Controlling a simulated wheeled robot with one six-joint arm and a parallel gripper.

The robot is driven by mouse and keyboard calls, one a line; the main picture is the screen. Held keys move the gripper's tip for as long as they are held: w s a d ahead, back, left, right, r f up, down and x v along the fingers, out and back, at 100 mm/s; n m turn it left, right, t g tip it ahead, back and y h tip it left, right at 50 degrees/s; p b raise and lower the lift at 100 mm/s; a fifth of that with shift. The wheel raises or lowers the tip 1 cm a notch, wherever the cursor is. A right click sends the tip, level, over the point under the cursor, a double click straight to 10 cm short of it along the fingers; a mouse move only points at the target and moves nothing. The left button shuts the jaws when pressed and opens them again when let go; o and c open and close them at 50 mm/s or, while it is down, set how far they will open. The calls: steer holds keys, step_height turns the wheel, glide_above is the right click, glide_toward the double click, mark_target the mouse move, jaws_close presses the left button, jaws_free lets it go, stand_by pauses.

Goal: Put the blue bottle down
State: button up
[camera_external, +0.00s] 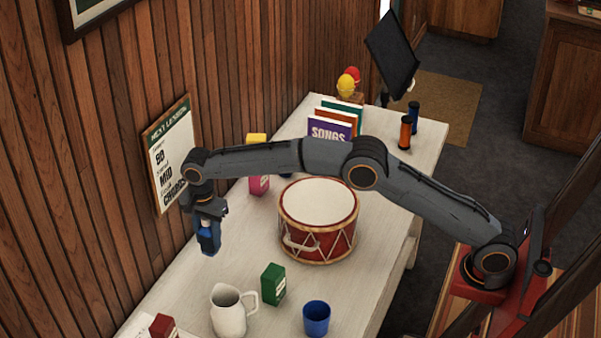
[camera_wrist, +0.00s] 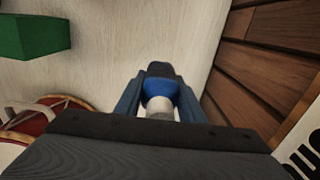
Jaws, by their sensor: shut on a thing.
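The blue bottle (camera_external: 208,238) hangs from my gripper (camera_external: 209,217) in the external view, near the wood-panelled wall and to the left of the drum. In the wrist view my gripper (camera_wrist: 160,103) is shut on the bottle (camera_wrist: 160,86), with one finger on each side of it. The bottle's blue body and a pale part nearer the camera show there. The bottle appears to be above the white table (camera_external: 180,285); the exact gap under it is hard to tell.
A red drum (camera_external: 318,240) stands right of the bottle. A green box (camera_external: 273,284), white pitcher (camera_external: 228,312) and blue cup (camera_external: 316,318) stand nearer the camera. A lesson sign (camera_external: 170,160) hangs on the wall close to my gripper. The tabletop between bottle and green box looks clear.

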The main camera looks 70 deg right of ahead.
mark_target(207, 219)
steer(key=shift+f+p, duration=0.4)
steer(key=shift+f, duration=2.3)
steer(key=shift+f, duration=0.15)
steer(key=o, duration=1.1)
steer(key=shift+o, duration=0.2)
step_height(207, 219, up, 12)
steer(key=shift+f+b, duration=0.1)
steer(key=shift+b, duration=0.85)
steer(key=shift+r, duration=0.25)
